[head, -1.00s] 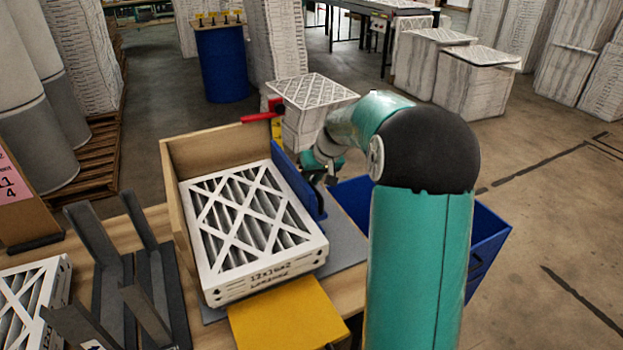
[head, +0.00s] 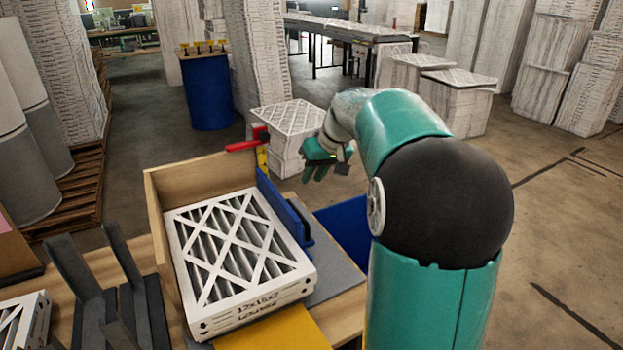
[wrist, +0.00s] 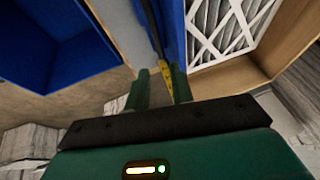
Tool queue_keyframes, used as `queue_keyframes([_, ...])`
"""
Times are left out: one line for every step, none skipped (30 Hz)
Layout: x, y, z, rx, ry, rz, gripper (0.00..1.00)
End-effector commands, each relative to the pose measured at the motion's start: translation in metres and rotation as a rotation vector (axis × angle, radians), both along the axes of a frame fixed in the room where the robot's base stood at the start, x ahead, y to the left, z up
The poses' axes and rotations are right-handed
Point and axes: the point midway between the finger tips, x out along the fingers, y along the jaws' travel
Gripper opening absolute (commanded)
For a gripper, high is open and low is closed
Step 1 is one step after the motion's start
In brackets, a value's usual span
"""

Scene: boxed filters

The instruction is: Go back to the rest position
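My gripper (head: 328,168) is raised in front of the arm's bend, above and beyond the blue side plate (head: 285,212) of the wooden fixture (head: 158,220). In the wrist view its two green fingers (wrist: 161,82) are apart, with nothing visibly held; a yellow strip shows between them, seemingly beyond. A white-framed pleated filter (head: 240,255) lies flat in the fixture, the blue plate along its right side. The filter also shows at the top right of the wrist view (wrist: 225,25).
A red handle (head: 246,146) stands at the fixture's far corner. A blue bin (head: 348,232) is right of the bench, partly behind my arm. A dark slotted rack (head: 95,285) and another filter (head: 22,322) are at left. A filter-topped stack (head: 290,120) stands beyond the gripper.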

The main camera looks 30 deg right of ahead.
Motion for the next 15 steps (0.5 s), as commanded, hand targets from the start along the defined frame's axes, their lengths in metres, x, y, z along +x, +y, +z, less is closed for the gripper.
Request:
queue_keyframes([0.000,0.000,0.000,0.000,0.000,0.000,0.23])
queue_keyframes([0.000,0.000,0.000,0.000,0.000,0.000,0.23])
queue_keyframes([0.000,0.000,0.000,0.000,0.000,0.000,0.23])
queue_keyframes([0.000,0.000,0.000,0.000,0.000,0.000,0.23])
queue_keyframes([0.000,0.000,0.000,0.000,0.000,0.000,0.23])
queue_keyframes([0.000,0.000,0.000,0.000,0.000,0.000,0.23])
queue_keyframes([0.000,0.000,0.000,0.000,0.000,0.000,0.23])
queue_keyframes([0.000,0.000,0.000,0.000,0.000,0.000,0.23])
queue_keyframes([0.000,0.000,0.000,0.000,0.000,0.000,0.23])
queue_keyframes([0.000,0.000,0.000,0.000,0.000,0.000,0.23])
queue_keyframes([0.000,0.000,0.000,-0.001,0.000,0.000,0.23])
queue_keyframes([-0.001,0.002,0.001,-0.003,0.000,0.001,0.23])
queue_keyframes([-0.001,0.004,0.001,-0.004,0.001,0.002,0.23])
queue_keyframes([-0.003,0.008,0.003,-0.008,0.001,0.003,0.23])
queue_keyframes([-0.006,0.015,0.005,-0.014,0.003,0.006,0.23])
